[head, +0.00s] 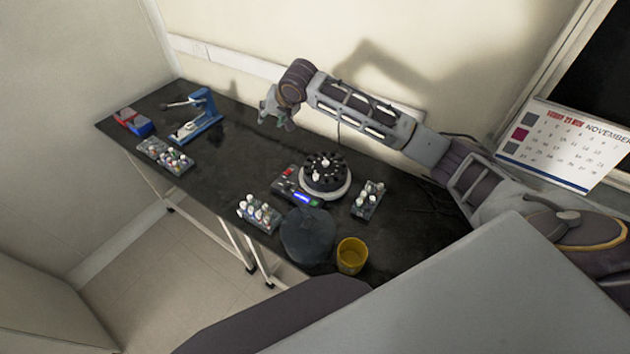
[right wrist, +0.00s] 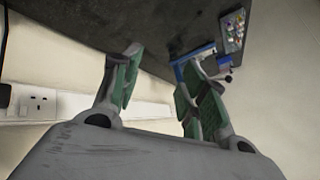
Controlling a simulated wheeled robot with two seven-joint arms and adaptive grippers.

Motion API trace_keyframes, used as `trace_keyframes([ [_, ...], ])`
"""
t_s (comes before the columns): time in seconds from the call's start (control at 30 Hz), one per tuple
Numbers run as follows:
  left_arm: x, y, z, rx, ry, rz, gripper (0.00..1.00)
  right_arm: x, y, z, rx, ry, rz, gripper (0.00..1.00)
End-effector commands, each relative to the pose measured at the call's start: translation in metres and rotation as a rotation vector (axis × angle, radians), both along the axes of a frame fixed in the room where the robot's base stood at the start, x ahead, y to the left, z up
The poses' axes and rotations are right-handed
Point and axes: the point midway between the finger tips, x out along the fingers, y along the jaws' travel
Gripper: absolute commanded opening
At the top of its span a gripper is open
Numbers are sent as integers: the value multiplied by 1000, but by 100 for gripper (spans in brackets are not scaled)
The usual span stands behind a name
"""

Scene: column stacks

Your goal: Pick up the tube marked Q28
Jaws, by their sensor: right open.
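No tube label can be read, so I cannot tell which tube is Q28. Small tubes with coloured or white caps stand in racks: a left rack (head: 190,167), a front rack (head: 244,221) and a right rack (head: 360,211). A round black rotor device (head: 345,189) also holds a few white-capped tubes. My right gripper (head: 277,117) is open and empty, raised over the back of the table, away from the racks. In the right wrist view its green-padded fingers (right wrist: 156,72) are apart with nothing between them. My left gripper is not seen.
The black table (head: 235,160) has free room in its middle. A blue press-like tool (head: 205,124) and red and blue boxes (head: 133,122) are at the far left. A dark round lid-like piece (head: 307,238) and a yellow cup (head: 352,256) are at the front edge.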

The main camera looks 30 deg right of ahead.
Motion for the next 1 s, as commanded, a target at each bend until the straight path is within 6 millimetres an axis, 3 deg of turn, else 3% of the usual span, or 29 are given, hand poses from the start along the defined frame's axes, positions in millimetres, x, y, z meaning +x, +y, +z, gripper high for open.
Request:
trace_keyframes([
  [0.5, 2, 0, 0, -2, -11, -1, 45, -79, -27, -44, 38, 444, -340, 43],
  [0.8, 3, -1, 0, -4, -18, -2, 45, -119, -54, -51, -10, 606, -623, 43],
  [1.0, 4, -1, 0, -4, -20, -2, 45, -130, -63, -51, 1, 633, -786, 43],
])
